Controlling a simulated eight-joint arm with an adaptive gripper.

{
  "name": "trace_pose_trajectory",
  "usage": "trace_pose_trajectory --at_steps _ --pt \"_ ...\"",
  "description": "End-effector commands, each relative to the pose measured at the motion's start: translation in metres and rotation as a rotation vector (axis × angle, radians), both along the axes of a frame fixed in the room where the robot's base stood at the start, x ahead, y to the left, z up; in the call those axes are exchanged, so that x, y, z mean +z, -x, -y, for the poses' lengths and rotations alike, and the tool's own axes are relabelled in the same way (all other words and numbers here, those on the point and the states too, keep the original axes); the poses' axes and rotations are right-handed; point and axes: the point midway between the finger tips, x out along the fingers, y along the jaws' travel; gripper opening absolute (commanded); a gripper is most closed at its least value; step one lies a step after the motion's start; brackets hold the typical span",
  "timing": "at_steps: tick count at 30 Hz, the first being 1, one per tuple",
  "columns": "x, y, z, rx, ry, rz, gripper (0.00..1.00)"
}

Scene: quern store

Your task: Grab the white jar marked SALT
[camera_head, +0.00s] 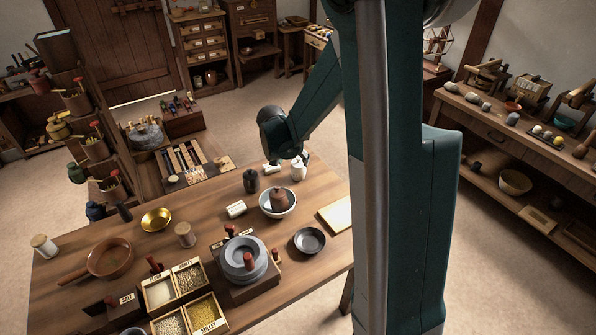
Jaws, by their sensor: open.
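A small white jar (299,171) stands toward the back of the wooden table, right under the end of my arm. Its top is partly hidden by my gripper (293,155), and I cannot read any marking on it. My gripper is open at the jar's top; I cannot tell whether it touches the jar. Another white jar (44,248) with a wooden lid stands at the table's far left, with no legible label. A SALT label (127,298) shows on a dark wooden box at the front.
Close by are a dark jar (251,181), a white bowl (277,211) holding a brown pot, and a pale block (236,209). A stone quern (243,259), grain boxes (188,287) and a dark dish (310,240) stand nearer. My own column hides the table's right side.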

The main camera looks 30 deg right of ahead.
Motion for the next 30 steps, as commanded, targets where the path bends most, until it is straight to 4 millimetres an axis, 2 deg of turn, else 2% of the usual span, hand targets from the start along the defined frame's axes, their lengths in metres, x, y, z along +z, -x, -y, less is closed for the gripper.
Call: trace_pose_trajectory --at_steps 6,20,30 --pt "-0.011 -0.006 0.009 -0.030 0.003 0.002 0.55" --pt "-0.014 -0.007 0.010 -0.032 0.002 0.002 0.55" --pt "-0.033 -0.013 0.019 -0.032 0.002 0.002 0.55"
